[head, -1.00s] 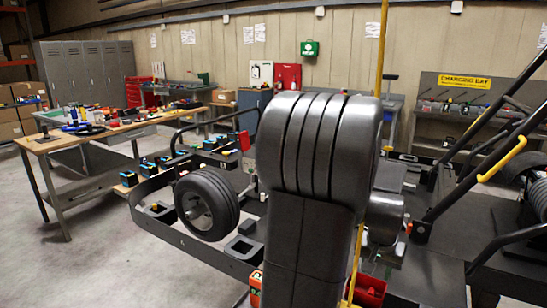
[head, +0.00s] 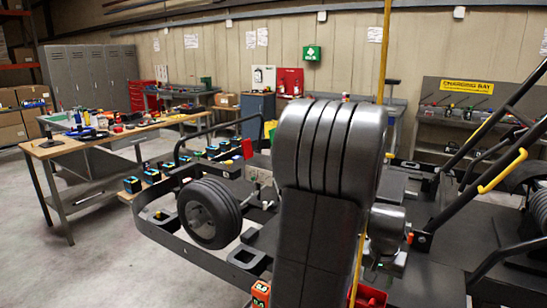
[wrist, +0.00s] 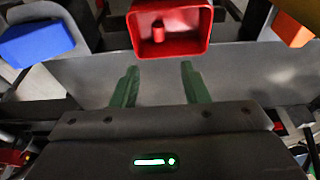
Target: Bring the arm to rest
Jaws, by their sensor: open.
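My gripper (wrist: 158,88) shows in the wrist view with its two green fingers apart and nothing between them. A red bin (wrist: 186,45) with a small red cylinder (wrist: 158,31) in it lies just beyond the fingertips, apart from them as far as I can see. A red bin edge (head: 369,297) shows low beside the arm.
A kart frame (head: 190,258) with a wheel (head: 208,213) stands left of my arm. A wooden workbench (head: 95,143) with tools is farther left. In the wrist view, a blue block (wrist: 30,43) and an orange block (wrist: 292,30) flank the bin. Open floor lies at the front left.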

